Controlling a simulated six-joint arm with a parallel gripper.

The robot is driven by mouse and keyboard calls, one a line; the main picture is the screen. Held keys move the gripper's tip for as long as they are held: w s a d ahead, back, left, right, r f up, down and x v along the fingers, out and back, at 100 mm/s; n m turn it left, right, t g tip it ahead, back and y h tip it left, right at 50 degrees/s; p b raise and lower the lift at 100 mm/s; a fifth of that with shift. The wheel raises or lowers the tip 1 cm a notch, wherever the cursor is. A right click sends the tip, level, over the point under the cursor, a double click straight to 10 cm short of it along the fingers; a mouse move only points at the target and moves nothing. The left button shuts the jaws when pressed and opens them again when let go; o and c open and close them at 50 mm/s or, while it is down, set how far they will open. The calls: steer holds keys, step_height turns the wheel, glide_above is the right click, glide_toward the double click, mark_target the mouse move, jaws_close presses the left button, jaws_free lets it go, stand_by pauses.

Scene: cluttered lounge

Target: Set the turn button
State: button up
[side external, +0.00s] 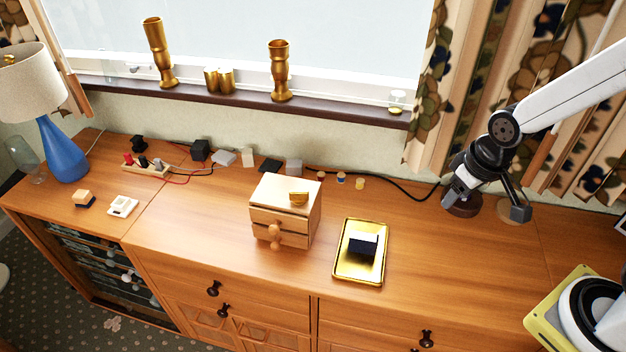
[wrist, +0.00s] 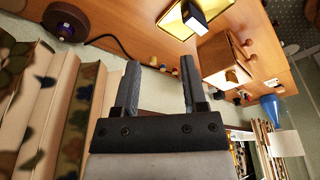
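A small wooden chest (side external: 283,213) with drawers stands mid-desk. Its front has a round wooden knob and a wooden piece (side external: 275,236); I cannot tell which part is the turn button. The chest also shows at the upper right of the wrist view (wrist: 222,62). My gripper (side external: 484,204) is at the right, well apart from the chest, above the desk's back edge near the curtain. In the wrist view (wrist: 160,63) its two fingers are spread with nothing between them.
A gold tray (side external: 343,272) holding a dark block (side external: 363,245) lies right of the chest. A dark round object (side external: 464,206) is below my gripper. Cables and small blocks line the back. A blue lamp (side external: 62,150) stands left. The desk's right half is largely clear.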

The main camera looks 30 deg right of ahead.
steer(key=w+a+n+g, duration=0.1)
steer(key=w+a+n, duration=0.25)
steer(key=w, duration=0.45)
steer(key=w+a+n, duration=0.2)
steer(key=w+a, duration=0.2)
steer(key=w, duration=0.4)
steer(key=n+g, duration=0.2)
steer(key=n, duration=0.4)
glide_above(301, 191)
step_height(301, 191, down, 4)
steer(key=shift+r, duration=0.1)
steer(key=shift+f, duration=0.2)
steer(key=shift+f, duration=3.8)
jaws_close()
